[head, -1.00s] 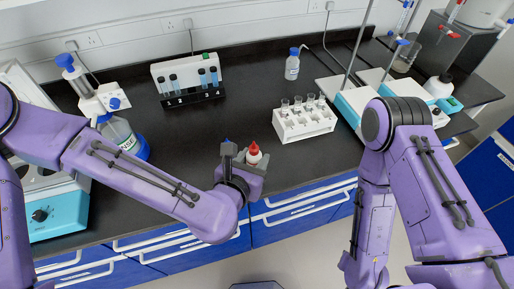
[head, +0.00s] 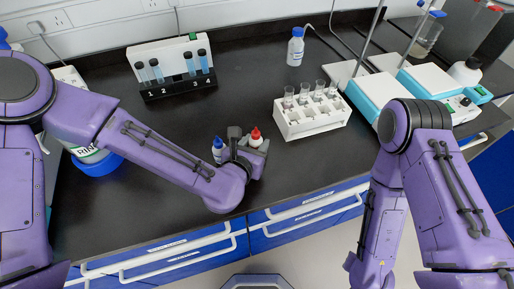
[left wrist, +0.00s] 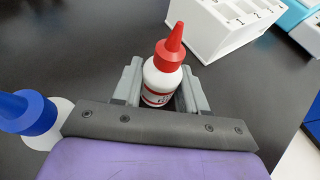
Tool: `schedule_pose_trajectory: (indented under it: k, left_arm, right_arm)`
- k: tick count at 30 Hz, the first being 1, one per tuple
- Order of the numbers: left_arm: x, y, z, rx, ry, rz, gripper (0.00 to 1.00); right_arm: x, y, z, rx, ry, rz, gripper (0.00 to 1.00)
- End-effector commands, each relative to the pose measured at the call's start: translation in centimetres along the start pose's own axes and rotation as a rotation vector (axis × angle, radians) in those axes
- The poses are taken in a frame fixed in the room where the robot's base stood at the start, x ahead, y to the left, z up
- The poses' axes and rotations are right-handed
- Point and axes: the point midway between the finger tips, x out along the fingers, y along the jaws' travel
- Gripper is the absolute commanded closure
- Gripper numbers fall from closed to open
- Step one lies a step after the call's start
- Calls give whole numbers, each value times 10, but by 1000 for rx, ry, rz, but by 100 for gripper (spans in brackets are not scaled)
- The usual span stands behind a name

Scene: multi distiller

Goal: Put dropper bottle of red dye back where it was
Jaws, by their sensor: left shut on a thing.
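The dropper bottle of red dye is a small white bottle with a red pointed cap (head: 255,138). In the left wrist view the bottle (left wrist: 160,82) stands between the fingers of my left gripper (head: 247,158), which is shut on it. The bottle is upright, low over or on the black bench top; I cannot tell if its base touches. A blue-capped dropper bottle (head: 218,148) stands just left of the gripper, also seen at the left edge of the wrist view (left wrist: 35,118). My right gripper is not visible; only the right arm shows.
A white tube rack (head: 310,122) with several small tubes stands to the right and behind. A numbered rack (head: 180,90) with dark-capped tubes is at the back left. A white bottle with a blue cap (head: 295,50) stands at the back. The bench (head: 240,85) between them is clear.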

Motion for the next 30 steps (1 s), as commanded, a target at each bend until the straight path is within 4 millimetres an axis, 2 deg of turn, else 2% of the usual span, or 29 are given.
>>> schedule_pose_trajectory:
  k: [4,10,11,12,13,24,26,30]
  left_arm:
    - [-1,0,0,1,6,1,83]
    - [2,0,-6,0,5,-1,83]
    - [1,0,-4,1,5,-1,49]
    - [1,-1,-4,1,5,-2,36]
    - [1,-1,-4,1,5,-2,33]
    - [-5,-1,3,2,5,-3,33]
    - [-15,-1,0,1,5,-4,33]
    - [-54,-1,0,1,5,-4,33]
  right_arm:
    - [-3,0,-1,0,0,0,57]
    - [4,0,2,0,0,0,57]
    - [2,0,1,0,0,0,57]
    - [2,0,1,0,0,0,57]
    - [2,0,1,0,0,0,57]
    - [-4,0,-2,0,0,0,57]
    - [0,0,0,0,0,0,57]
    - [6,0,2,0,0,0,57]
